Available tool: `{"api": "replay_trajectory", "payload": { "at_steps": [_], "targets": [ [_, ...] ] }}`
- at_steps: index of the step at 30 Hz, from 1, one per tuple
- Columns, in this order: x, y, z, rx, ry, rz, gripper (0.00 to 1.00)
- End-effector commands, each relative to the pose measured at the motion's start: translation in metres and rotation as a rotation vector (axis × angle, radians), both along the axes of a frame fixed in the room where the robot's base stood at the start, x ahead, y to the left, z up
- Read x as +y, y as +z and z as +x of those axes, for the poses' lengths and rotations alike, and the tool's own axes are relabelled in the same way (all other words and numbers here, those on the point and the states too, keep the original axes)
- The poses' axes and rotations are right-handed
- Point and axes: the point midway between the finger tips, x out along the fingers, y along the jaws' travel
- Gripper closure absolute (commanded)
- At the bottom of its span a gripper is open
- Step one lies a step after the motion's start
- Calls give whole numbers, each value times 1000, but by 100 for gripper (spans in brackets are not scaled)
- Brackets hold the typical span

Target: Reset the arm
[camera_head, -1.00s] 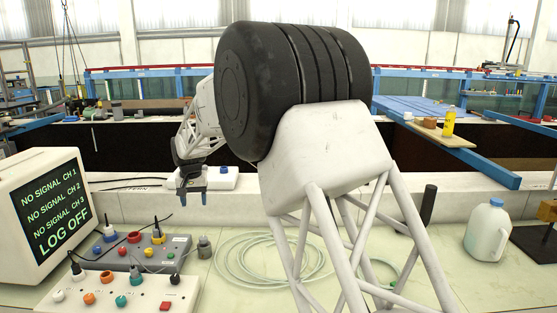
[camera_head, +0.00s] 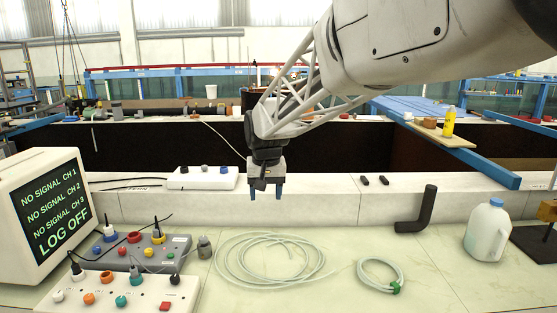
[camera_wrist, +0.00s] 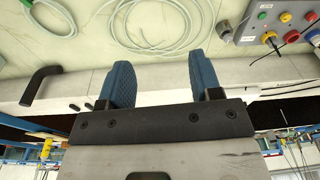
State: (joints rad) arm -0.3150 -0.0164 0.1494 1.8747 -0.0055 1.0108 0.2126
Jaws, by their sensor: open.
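My gripper (camera_head: 266,191) hangs pointing down in front of the white ledge (camera_head: 330,202), near the middle of the head view. Its two blue fingers are apart with nothing between them. In the wrist view my gripper (camera_wrist: 166,75) also shows open and empty, with the coiled clear hose (camera_wrist: 150,22) on the bench beyond the fingertips. My arm comes in from the upper right of the head view.
The bench holds a monitor (camera_head: 45,215), control boxes (camera_head: 120,292), a large hose coil (camera_head: 262,262), a small coil (camera_head: 381,274), a black elbow pipe (camera_head: 424,212) and a jug (camera_head: 488,232). A white box (camera_head: 203,179) and two small black pieces lie on the ledge. A blue beam (camera_head: 480,167) crosses the right.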

Motion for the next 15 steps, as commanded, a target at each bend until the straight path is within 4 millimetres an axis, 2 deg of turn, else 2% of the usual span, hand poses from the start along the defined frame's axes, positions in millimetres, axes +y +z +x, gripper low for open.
{"api": "replay_trajectory", "payload": {
  "at_steps": [1,6,15],
  "targets": [
    [-12,4,-11,-5,-6,0,42],
    [-47,11,-47,-18,-21,1,42],
    [-101,14,-114,-38,-44,-1,42]
  ]
}}
